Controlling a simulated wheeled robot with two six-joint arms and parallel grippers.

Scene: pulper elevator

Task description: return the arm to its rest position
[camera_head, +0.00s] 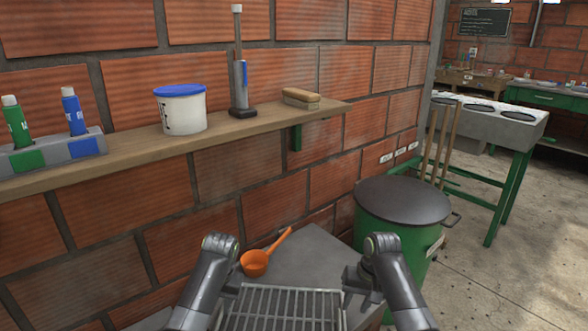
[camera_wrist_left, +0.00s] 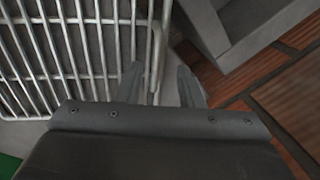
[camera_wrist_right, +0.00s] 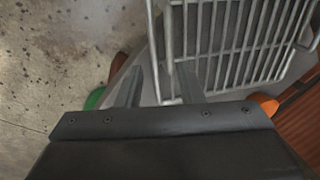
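My left arm shows at the lower left of the head view, beside the left end of a wire rack (camera_head: 285,308). In the left wrist view my left gripper (camera_wrist_left: 160,85) has its fingers apart, with an end wire of the rack (camera_wrist_left: 92,40) showing between them. My right arm is at the rack's right end in the head view. In the right wrist view my right gripper (camera_wrist_right: 157,88) also has its fingers apart, with a rack wire between them. I cannot tell whether the fingers touch the wires.
An orange scoop (camera_head: 255,263) lies on the grey surface (camera_head: 318,258) behind the rack. A green barrel with a dark lid (camera_head: 403,200) stands at right. A wooden shelf (camera_head: 150,153) on the brick wall holds a white bucket (camera_head: 182,112) and other items. Floor is open at far right.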

